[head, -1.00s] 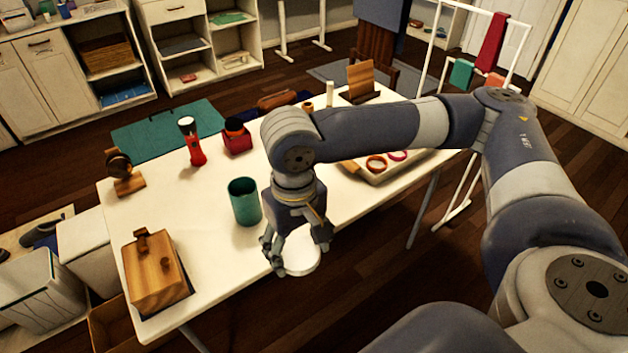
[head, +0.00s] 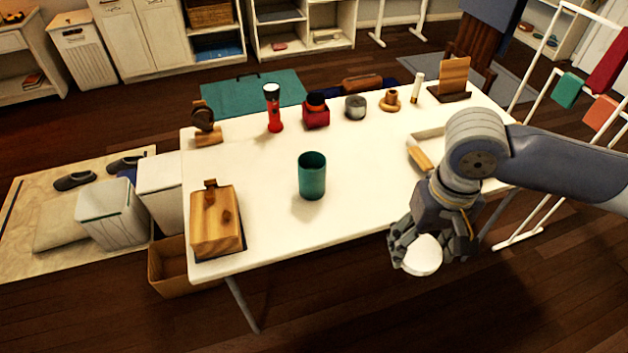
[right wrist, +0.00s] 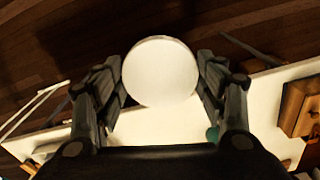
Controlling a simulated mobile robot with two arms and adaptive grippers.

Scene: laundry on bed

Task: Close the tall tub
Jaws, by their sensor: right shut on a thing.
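The tall tub (head: 312,178) is a teal, open-topped cylinder. It stands upright on the white table (head: 265,220), near the middle of its front part. My right gripper (head: 428,256) is shut on a round white lid (head: 421,257), held at the table's front edge, to the right of the tub and apart from it. In the right wrist view the lid (right wrist: 160,71) sits between the two fingers (right wrist: 162,88), and a small bit of teal, probably the tub (right wrist: 213,134), shows beside the right finger. My left gripper is not in view.
A wooden box (head: 216,222) stands at the table's left front. A red flashlight (head: 273,110), a red container (head: 316,112), a grey tin (head: 355,107) and a wooden stand (head: 450,80) line the back. A shallow tray (head: 428,138) lies right, partly behind my arm. The table around the tub is clear.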

